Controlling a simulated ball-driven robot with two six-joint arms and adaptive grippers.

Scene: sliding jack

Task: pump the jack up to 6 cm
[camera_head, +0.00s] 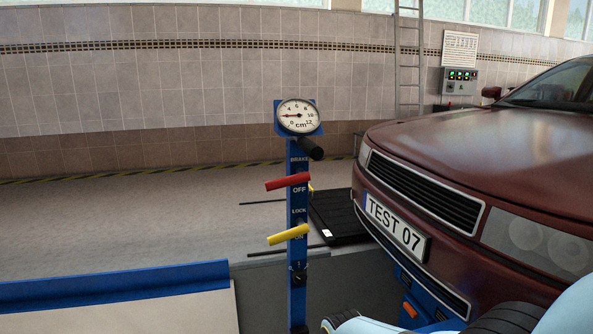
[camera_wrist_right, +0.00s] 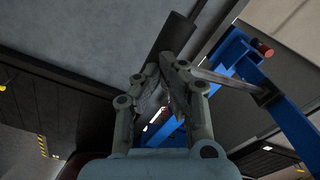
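The jack's blue post (camera_head: 297,220) stands upright at the centre of the head view. Its round gauge (camera_head: 300,117) has the needle pointing left, between 0 and 4. A short black handle (camera_head: 312,148) juts out below the gauge. My left gripper is out of view.
A dark red car (camera_head: 480,165) with plate "TEST 07" fills the right side, close to the post. A blue rail (camera_head: 115,285) edges the floor at lower left. A black mat or plate (camera_head: 340,217) lies behind the post. The floor at left is clear.

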